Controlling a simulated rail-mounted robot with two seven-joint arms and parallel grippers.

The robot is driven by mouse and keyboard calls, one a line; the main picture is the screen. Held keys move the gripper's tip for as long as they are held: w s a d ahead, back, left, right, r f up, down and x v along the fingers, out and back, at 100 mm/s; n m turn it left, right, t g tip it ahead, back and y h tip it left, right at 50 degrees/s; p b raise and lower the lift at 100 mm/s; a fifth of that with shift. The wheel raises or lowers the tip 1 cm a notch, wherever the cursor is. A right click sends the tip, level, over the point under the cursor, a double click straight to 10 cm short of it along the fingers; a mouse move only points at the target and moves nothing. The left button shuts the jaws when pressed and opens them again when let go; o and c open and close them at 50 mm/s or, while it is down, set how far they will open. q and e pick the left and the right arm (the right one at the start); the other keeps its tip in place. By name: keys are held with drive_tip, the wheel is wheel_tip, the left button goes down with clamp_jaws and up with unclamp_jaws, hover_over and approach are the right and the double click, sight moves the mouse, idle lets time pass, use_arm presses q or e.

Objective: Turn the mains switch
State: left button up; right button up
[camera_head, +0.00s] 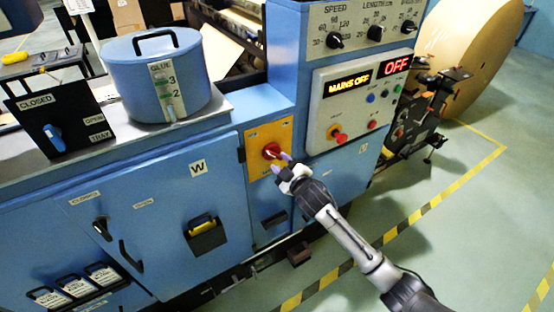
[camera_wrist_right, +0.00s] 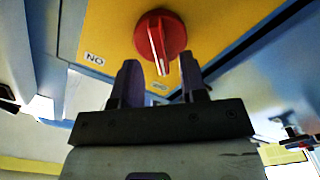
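The mains switch is a red rotary knob (camera_head: 271,151) on a yellow plate (camera_head: 256,135) on the front of the blue machine. In the right wrist view the red knob (camera_wrist_right: 160,36) has a pale pointer line running down towards the gripper, slightly right. My right gripper (camera_head: 287,164) is just in front of the knob, at its lower right. In the right wrist view the fingers (camera_wrist_right: 163,84) are apart and empty, with the knob beyond their tips. Whether they touch it cannot be told. A display (camera_head: 347,85) reads "MAINS OFF". My left gripper is not in view.
A control panel (camera_head: 330,112) with buttons and a red knob (camera_head: 338,134) is to the right. A blue glue pot (camera_head: 138,85) stands on the machine top at left. A paper roll (camera_head: 480,50) is at the back right. Striped floor tape (camera_head: 395,232) runs along open floor.

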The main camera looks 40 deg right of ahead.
sight(276, 157)
drive_tip(key=shift+w+d, duration=0.2)
drive_tip(key=shift+w, duration=1.35)
clamp_jaws()
